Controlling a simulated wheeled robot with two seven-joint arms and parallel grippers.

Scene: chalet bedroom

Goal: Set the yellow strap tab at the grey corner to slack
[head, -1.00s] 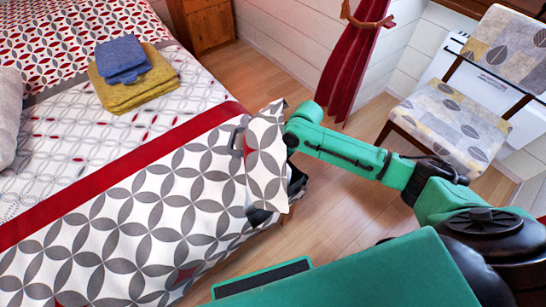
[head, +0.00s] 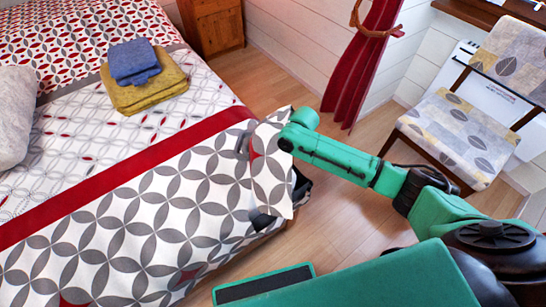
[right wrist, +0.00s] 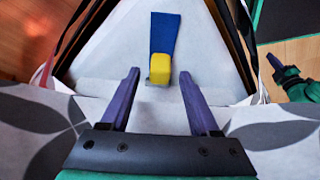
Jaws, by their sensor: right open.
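The yellow strap tab (right wrist: 160,68) sits at the lower end of a short blue strap (right wrist: 164,32) in the right wrist view. The strap lies on a pale surface beneath the bed cover. My right gripper (right wrist: 159,76) is open, its two purple fingers reaching toward the tab, one to each side of it. They do not visibly touch it. In the head view my right arm reaches the bed's near corner, where the hanging cover (head: 268,170) hides the tab and most of the gripper.
The patterned bed (head: 150,220) fills the left of the head view, with folded yellow (head: 145,95) and blue (head: 133,62) cloths on it. A chair (head: 460,130) stands at right and a red curtain (head: 360,70) hangs behind. Wooden floor (head: 300,85) lies between.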

